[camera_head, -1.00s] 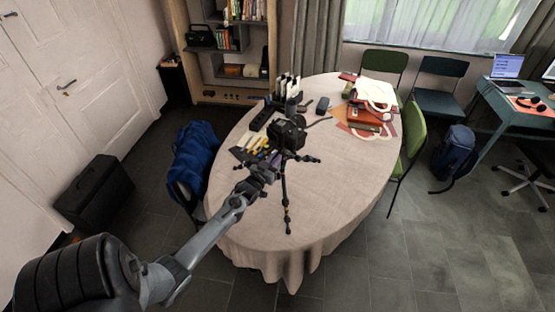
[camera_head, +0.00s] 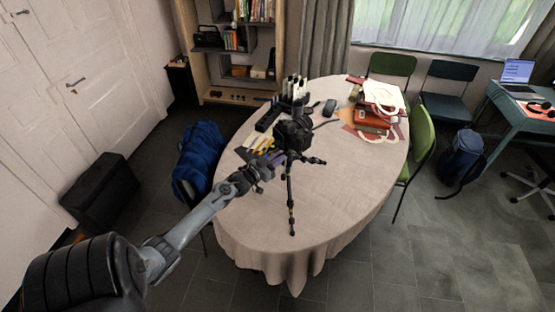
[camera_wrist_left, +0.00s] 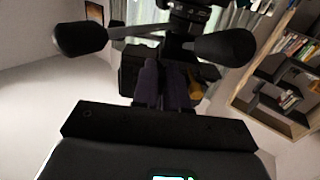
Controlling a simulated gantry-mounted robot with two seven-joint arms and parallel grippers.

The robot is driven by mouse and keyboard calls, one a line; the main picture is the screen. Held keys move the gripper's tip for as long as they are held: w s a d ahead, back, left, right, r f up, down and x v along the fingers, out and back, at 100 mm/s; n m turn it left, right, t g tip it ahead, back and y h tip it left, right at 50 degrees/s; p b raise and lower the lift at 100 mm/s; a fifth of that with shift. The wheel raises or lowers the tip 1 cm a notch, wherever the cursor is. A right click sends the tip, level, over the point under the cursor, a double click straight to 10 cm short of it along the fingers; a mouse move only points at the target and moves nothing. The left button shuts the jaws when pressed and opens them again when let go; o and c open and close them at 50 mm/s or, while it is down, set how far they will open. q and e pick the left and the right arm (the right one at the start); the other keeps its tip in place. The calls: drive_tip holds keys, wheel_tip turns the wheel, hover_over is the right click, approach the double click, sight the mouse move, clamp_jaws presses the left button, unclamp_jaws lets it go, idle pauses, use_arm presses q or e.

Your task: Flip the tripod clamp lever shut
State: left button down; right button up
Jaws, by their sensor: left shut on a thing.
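The black tripod (camera_head: 290,195) stands on the oval table with a black camera (camera_head: 293,133) on its head. My left gripper (camera_head: 275,158) reaches in from the left to the tripod head, just below the camera. In the left wrist view the fingers (camera_wrist_left: 165,86) are close together against the dark tripod head, shut on a part that they mostly hide. I take it to be the clamp lever, but its angle cannot be told. Two black handles (camera_wrist_left: 80,39) (camera_wrist_left: 225,47) stick out either side above the fingers. My right gripper is out of view.
The table (camera_head: 345,185) has a pale cloth and is clear right of the tripod. Yellow items (camera_head: 256,143) lie behind the gripper. Red books and a white bag (camera_head: 382,95) are at the back right. A blue bag (camera_head: 200,157) is beside the table's left edge.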

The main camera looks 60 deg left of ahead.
use_arm(q)
drive_tip(key=c, duration=1.2)
unclamp_jaws()
drive_tip(key=shift+c, duration=0.2)
drive_tip(key=shift+d+n+y, duration=0.1)
drive_tip(key=shift+n+y, duration=0.2)
drive_tip(key=shift+y, duration=0.1)
